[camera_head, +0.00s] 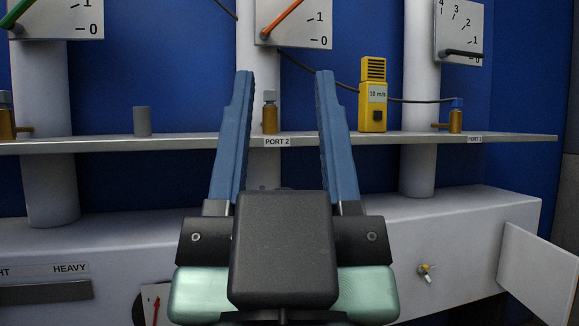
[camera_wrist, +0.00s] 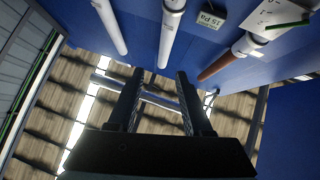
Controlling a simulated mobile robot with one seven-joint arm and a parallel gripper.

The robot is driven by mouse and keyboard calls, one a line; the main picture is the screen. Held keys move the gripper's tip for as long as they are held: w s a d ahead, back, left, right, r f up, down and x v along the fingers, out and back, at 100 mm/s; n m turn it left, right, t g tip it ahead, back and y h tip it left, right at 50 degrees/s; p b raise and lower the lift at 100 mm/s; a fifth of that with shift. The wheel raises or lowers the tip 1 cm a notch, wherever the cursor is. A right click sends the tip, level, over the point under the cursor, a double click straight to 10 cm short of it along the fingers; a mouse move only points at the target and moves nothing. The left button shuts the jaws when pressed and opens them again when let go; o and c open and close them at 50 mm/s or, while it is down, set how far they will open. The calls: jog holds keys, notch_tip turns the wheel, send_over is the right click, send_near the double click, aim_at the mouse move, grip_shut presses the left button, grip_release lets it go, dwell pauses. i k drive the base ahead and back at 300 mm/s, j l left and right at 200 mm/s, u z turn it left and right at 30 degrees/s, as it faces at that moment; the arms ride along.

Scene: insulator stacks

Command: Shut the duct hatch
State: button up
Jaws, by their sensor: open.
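A flat white panel (camera_head: 539,273), which looks like the duct hatch, stands swung out at an angle at the lower right in the head view. Its left edge meets the white duct (camera_head: 455,222), and its lower part runs out of the picture. My gripper (camera_head: 283,75) is open and empty in the middle of the head view, with its two blue fingers pointing up and spread. It is well to the left of the panel and not touching it. In the wrist view my gripper (camera_wrist: 159,73) also shows open with nothing between the fingers. I cannot make out the hatch there.
A shelf (camera_head: 350,139) crosses behind my fingers, carrying a yellow meter (camera_head: 373,95), brass fittings and a grey cylinder (camera_head: 142,121). White columns rise behind it, with dial gauges above. A small valve (camera_head: 427,272) sits on the duct face, left of the panel.

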aim_at(542, 275)
jog(key=i+l+z, duration=0.15)
jog(key=i+l, duration=0.25)
jog(key=l, duration=0.15)
jog(key=i+l+z, duration=0.1)
jog(key=i+l, duration=0.3)
jog(key=l, duration=0.1)
